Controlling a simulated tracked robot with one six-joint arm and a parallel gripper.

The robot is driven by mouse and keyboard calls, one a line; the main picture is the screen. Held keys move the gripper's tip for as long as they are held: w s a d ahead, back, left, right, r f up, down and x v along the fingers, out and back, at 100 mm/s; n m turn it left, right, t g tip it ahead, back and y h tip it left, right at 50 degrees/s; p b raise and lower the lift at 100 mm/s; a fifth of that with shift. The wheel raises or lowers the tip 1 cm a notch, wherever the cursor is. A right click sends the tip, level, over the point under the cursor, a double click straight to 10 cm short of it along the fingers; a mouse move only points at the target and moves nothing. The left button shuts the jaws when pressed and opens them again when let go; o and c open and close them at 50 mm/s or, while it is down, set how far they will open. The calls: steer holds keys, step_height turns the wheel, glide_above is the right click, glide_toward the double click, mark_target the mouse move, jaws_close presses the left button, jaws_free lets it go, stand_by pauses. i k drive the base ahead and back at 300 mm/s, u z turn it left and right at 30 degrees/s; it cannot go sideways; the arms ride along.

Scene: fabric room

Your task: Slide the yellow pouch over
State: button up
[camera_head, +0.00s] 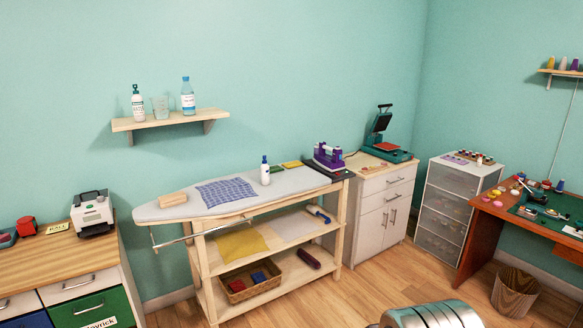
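A small flat yellow piece (292,164), which looks like the yellow pouch, lies on the ironing board (180,212) near its right end. A small green flat piece (276,169) lies just to its left. A larger yellow cloth (240,246) lies on the shelf below the board. My gripper's fingers are not in view. A silver rounded part at the bottom edge looks like part of my arm, well apart from the board.
A purple iron (328,156) stands just right of the yellow piece, and a white bottle (265,171) stands to its left. The wooden floor (375,284) before the shelf unit is clear.

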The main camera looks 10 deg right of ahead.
mark_target(296, 163)
steer(key=z, duration=0.95)
steer(key=i, duration=4.15)
steer(key=u, duration=0.05)
